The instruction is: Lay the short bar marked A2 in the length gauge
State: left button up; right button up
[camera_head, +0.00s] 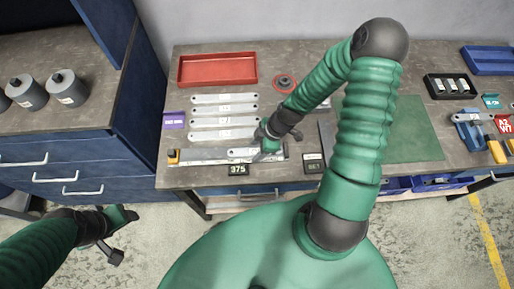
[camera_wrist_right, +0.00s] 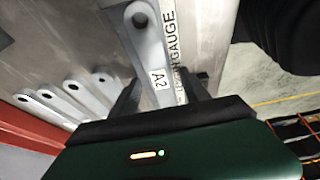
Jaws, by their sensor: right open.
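The short bar marked A2 (camera_wrist_right: 148,42) is pale grey with a hole in its rounded end. In the right wrist view it lies along the length gauge (camera_wrist_right: 175,35), beside the gauge's printed label. In the head view, the bar (camera_head: 240,152) lies at the right part of the gauge (camera_head: 205,159). My right gripper (camera_wrist_right: 162,90) is open, with its fingers on either side of the bar's marked end. In the head view this gripper (camera_head: 266,146) hides part of that end. My left gripper (camera_head: 124,235) is open and empty, away from the table.
Several pale bars (camera_head: 224,110) lie in a row behind the gauge, with a red tray (camera_head: 217,69) beyond. A display reading 375 (camera_head: 237,170) stands in front. A green mat (camera_head: 412,130) and black holder (camera_head: 451,86) are to the right.

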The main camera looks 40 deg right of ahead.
jog(key=v, duration=0.8)
jog(key=shift+d+f, duration=0.1)
jog(key=shift+d, duration=0.25)
pick_arm(q)
jog(key=shift+p+v, duration=1)
jog(key=shift+v, duration=0.1)
pick_arm(e)
jog(key=v, duration=0.8)
jog(key=shift+a+r, duration=0.3)
jog(key=shift+r, duration=0.15)
pick_arm(q)
jog(key=shift+w+d, duration=0.15)
jog(key=shift+d, duration=0.15)
pick_arm(e)
jog(key=shift+d, duration=0.2)
jog(key=shift+a+f, duration=0.1)
